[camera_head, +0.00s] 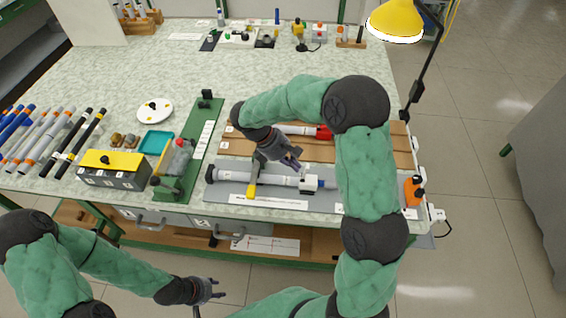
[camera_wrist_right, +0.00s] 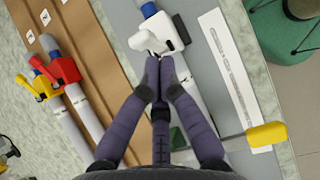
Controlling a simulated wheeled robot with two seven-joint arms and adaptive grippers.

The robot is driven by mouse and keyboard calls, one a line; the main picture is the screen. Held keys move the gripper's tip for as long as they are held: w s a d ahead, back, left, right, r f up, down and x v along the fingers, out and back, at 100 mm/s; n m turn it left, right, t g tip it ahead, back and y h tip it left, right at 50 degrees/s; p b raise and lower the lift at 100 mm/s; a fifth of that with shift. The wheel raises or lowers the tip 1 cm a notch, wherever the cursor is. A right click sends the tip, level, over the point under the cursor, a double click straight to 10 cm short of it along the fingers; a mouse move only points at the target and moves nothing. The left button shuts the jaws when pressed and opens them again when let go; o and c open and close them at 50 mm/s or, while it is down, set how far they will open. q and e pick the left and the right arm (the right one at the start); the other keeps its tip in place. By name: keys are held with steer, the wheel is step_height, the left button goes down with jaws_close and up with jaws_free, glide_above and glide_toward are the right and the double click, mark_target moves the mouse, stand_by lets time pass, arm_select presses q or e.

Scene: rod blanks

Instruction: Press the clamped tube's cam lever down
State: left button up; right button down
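The clamped white tube (camera_head: 235,178) lies along a grey base plate (camera_head: 330,183) near the table's front edge. It also shows in the right wrist view (camera_wrist_right: 193,83), with a white clamp piece (camera_wrist_right: 157,38) near its blue end (camera_wrist_right: 149,9). The cam lever's yellow grip (camera_head: 251,190) points toward the front edge; it also shows in the right wrist view (camera_wrist_right: 267,134). My right gripper (camera_head: 297,164) is over the tube, between lever and white clamp piece. Its fingertips (camera_wrist_right: 160,72) meet, with nothing seen between them. My left gripper (camera_head: 217,289) is open and empty, in front of the table.
A wooden board (camera_head: 405,150) with red and yellow fittings (camera_wrist_right: 62,66) lies just behind the grey plate. A green fixture (camera_head: 205,125) and a grey box with a yellow top (camera_head: 115,163) stand left. An orange tool (camera_head: 413,189) is at the right edge.

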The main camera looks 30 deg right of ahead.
steer(key=shift+s+d+f, duration=0.1)
steer(key=shift+s+d, duration=0.1)
steer(key=shift+d, duration=0.1)
steer(key=shift+d, duration=0.1)
steer(key=shift+s+d+y+p, duration=0.15)
steer(key=shift+y+p, duration=0.15)
